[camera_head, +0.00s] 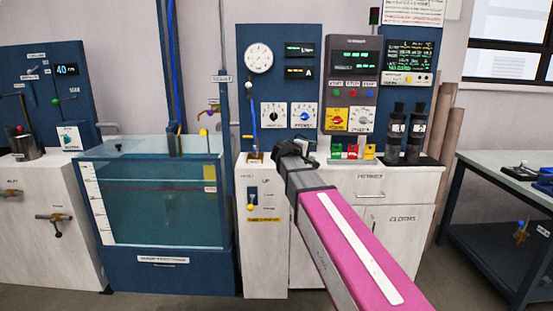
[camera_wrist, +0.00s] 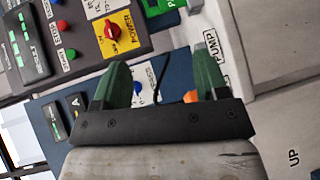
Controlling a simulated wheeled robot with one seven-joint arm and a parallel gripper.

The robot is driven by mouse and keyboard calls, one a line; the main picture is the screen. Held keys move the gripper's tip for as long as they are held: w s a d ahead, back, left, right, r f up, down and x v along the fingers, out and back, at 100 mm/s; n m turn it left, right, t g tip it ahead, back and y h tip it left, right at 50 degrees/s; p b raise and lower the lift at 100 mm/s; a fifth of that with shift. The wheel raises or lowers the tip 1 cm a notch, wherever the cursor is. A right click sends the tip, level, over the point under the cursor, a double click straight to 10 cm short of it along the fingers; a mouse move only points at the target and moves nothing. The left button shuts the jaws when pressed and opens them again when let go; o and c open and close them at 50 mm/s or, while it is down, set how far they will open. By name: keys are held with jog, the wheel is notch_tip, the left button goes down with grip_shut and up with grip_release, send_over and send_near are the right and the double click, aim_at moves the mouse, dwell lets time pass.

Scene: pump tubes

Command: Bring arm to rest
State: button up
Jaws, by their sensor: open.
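My arm is extended from the bottom of the head view toward the control panel, with its pink link in front. My gripper (camera_head: 284,150) is at the far end of the arm, close to the front of the panel and over the white cabinet's top. In the wrist view my gripper (camera_wrist: 160,78) shows two green fingers spread well apart, with nothing held between them. The red-and-yellow power switch (camera_wrist: 112,29) lies beyond the fingers, apart from them. The arm hides part of the cabinet front and top.
A water tank (camera_head: 160,200) stands left of the arm. Two dark cylinders (camera_head: 396,132) stand on the white cabinet (camera_head: 405,183) at right. A blue panel (camera_head: 247,85) with a gauge (camera_head: 259,58) rises behind. A workbench (camera_head: 500,172) is at the far right.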

jog(key=s+d+f+m+g+y, duration=0.1)
jog(key=s+d+f+g, duration=0.15)
jog(key=f, duration=0.45)
jog(key=s+d+f+m+g+y, duration=0.1)
jog(key=s+d+f+y, duration=0.1)
jog(key=s+f, duration=0.35)
jog(key=s+f+m+g+y, duration=0.3)
jog(key=s+f+y, duration=0.1)
jog(key=s+f, duration=0.6)
jog(key=s+f+m+g+y, duration=0.3)
jog(key=s+f, duration=0.7)
jog(key=f, duration=0.5)
jog(key=shift+d+g+y, duration=0.15)
jog(key=shift+g+y, duration=0.4)
jog(key=shift+y, duration=0.15)
